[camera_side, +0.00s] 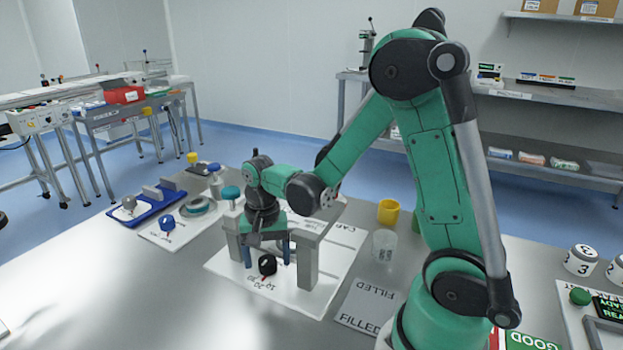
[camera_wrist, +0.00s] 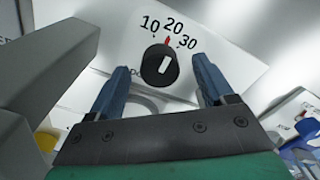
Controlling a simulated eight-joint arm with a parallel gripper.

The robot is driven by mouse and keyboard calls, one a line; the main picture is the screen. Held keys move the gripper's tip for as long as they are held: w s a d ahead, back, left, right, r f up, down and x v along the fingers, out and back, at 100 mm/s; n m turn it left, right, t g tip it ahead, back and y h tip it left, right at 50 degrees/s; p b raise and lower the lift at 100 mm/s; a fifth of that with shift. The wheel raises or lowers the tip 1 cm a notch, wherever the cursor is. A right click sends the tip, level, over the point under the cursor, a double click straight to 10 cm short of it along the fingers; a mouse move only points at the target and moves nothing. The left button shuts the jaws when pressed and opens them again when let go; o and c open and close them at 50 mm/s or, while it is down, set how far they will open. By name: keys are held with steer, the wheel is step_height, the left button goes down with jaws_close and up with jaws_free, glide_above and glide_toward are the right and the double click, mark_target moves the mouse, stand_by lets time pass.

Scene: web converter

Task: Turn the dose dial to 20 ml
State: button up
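The dose dial is a black round knob (camera_wrist: 160,66) with a white bar on its face. It sits on a white panel (camera_wrist: 225,62) marked 10, 20 and 30. A red pointer at its rim points toward the 20. In the side view the dial (camera_side: 267,265) stands on the panel between two grey posts. My gripper (camera_wrist: 161,78) is open, with one blue finger on either side of the dial in the wrist view and gaps to both. In the side view my gripper (camera_side: 267,256) is at the dial, fingers pointing down; their exact depth beside it is unclear.
The grey frame (camera_side: 307,262) stands close around my gripper. A yellow cup (camera_side: 388,212) and a clear beaker (camera_side: 384,245) stand to the right. A card marked FILLED (camera_side: 370,303) lies in front. The table's front left is bare.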

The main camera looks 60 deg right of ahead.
mark_target(267, 260)
steer(key=shift+r, duration=0.1)
steer(key=shift+r, duration=2.7)
steer(key=s+a+r+n+t, duration=0.3)
steer(key=a+r+n+t, duration=0.2)
steer(key=n, duration=0.6)
steer(key=shift+s+a+r+t, duration=0.2)
steer(key=shift+a+t, duration=0.25)
steer(key=shift+t, duration=0.65)
